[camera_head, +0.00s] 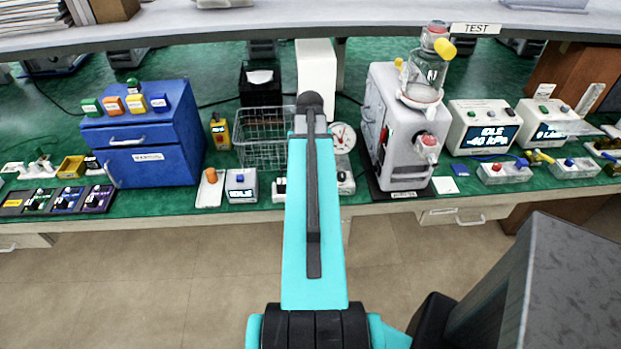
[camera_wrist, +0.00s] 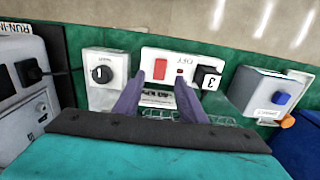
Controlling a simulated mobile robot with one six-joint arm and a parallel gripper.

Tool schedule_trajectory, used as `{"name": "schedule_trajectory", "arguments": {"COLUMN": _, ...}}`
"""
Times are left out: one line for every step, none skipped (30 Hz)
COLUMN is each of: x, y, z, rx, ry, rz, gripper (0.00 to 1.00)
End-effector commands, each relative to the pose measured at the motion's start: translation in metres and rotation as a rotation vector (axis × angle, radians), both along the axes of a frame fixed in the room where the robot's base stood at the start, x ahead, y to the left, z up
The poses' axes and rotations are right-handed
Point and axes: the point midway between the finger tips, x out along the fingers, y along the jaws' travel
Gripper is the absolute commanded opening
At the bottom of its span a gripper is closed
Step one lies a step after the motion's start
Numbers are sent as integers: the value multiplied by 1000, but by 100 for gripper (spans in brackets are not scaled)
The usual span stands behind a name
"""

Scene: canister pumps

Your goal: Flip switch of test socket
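The test socket is a white box (camera_wrist: 151,55) with a red switch (camera_wrist: 160,70), a small dark red indicator and a black plug (camera_wrist: 207,78) marked 3. It is in the upper middle of the wrist view, which shows the bench upside down. In the head view only the socket's left end (camera_head: 279,187) shows beside my arm. The purple fingers of my gripper (camera_wrist: 158,82) are apart with nothing between them. Their tips appear close to the red switch, one on each side below it; contact cannot be told. My arm hides the gripper in the head view.
A box with a black knob (camera_wrist: 103,74) stands beside the socket. A box with a blue button (camera_wrist: 282,98) is on its other side. The wire basket (camera_head: 262,150) is behind. The large white pump (camera_head: 413,135) and blue cabinet (camera_head: 153,145) flank this area.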

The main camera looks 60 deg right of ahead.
Motion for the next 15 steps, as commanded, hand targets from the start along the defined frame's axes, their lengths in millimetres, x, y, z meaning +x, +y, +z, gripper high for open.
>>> {"name": "schedule_trajectory", "arguments": {"x": 0, "y": 0, "z": -4, "rx": 1, "ry": 1, "rz": 0, "gripper": 38}}
{"name": "schedule_trajectory", "arguments": {"x": 0, "y": 0, "z": -7, "rx": 1, "ry": 1, "rz": 0, "gripper": 38}}
{"name": "schedule_trajectory", "arguments": {"x": 0, "y": 0, "z": -11, "rx": 2, "ry": 1, "rz": 0, "gripper": 38}}
{"name": "schedule_trajectory", "arguments": {"x": 0, "y": 0, "z": -13, "rx": 2, "ry": 1, "rz": 0, "gripper": 38}}
{"name": "schedule_trajectory", "arguments": {"x": 0, "y": 0, "z": -15, "rx": 2, "ry": 1, "rz": 0, "gripper": 38}}
{"name": "schedule_trajectory", "arguments": {"x": 0, "y": 0, "z": -19, "rx": 1, "ry": 1, "rz": 0, "gripper": 38}}
{"name": "schedule_trajectory", "arguments": {"x": 0, "y": 0, "z": -22, "rx": 1, "ry": 1, "rz": 0, "gripper": 38}}
{"name": "schedule_trajectory", "arguments": {"x": 0, "y": 0, "z": -25, "rx": 1, "ry": 1, "rz": 0, "gripper": 38}}
{"name": "schedule_trajectory", "arguments": {"x": 0, "y": 0, "z": -28, "rx": 2, "ry": 1, "rz": 0, "gripper": 38}}
{"name": "schedule_trajectory", "arguments": {"x": 0, "y": 0, "z": -30, "rx": 1, "ry": 1, "rz": 0, "gripper": 38}}
{"name": "schedule_trajectory", "arguments": {"x": 0, "y": 0, "z": -32, "rx": 1, "ry": 1, "rz": 0, "gripper": 38}}
{"name": "schedule_trajectory", "arguments": {"x": 0, "y": 0, "z": -35, "rx": 1, "ry": 1, "rz": 0, "gripper": 38}}
{"name": "schedule_trajectory", "arguments": {"x": 0, "y": 0, "z": -38, "rx": 1, "ry": 1, "rz": 0, "gripper": 38}}
{"name": "schedule_trajectory", "arguments": {"x": 0, "y": 0, "z": -39, "rx": 1, "ry": 1, "rz": 0, "gripper": 38}}
{"name": "schedule_trajectory", "arguments": {"x": 0, "y": 0, "z": -41, "rx": 1, "ry": 1, "rz": 0, "gripper": 38}}
